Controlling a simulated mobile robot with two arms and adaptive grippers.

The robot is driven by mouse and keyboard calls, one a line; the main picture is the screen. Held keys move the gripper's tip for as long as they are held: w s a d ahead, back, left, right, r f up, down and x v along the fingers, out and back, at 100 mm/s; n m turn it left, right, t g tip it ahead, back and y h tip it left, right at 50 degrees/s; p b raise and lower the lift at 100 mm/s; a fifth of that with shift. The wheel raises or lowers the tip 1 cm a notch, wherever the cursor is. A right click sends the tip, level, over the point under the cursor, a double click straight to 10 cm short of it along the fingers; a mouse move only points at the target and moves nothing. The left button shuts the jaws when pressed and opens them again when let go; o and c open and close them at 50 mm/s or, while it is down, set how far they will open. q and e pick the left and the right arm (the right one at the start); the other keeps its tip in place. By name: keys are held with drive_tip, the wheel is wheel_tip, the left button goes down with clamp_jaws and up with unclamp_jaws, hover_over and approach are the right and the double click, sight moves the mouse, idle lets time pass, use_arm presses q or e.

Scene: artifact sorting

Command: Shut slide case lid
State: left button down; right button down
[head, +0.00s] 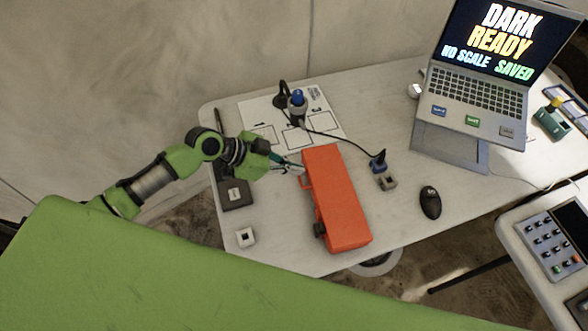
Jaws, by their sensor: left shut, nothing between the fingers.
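The slide case appears to be the long orange box (338,200) near the middle of the table in the head view. Its top face looks flat, with a small handle-like part and a dark fitting on its left side. I cannot tell whether its lid is fully down. My left gripper (297,167) is shut and empty at the upper left end of the box. Its fingertips are close to the box's edge; I cannot tell if they touch it. My right gripper is not in view.
A laptop (465,117) and black mouse (430,203) are to the right.

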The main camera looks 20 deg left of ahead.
use_arm(q)
drive_tip(key=shift+a+f, duration=0.1)
drive_tip(key=shift+f, duration=1.4)
drive_tip(key=shift+s, duration=0.1)
drive_tip(key=f+b, duration=0.2)
drive_tip(key=shift+s+a+f+b, duration=0.1)
drive_tip(key=shift+a+f+b, duration=0.15)
drive_tip(key=shift+b, duration=0.1)
drive_tip(key=shift+r, duration=0.15)
drive_tip(key=shift+r, duration=0.15)
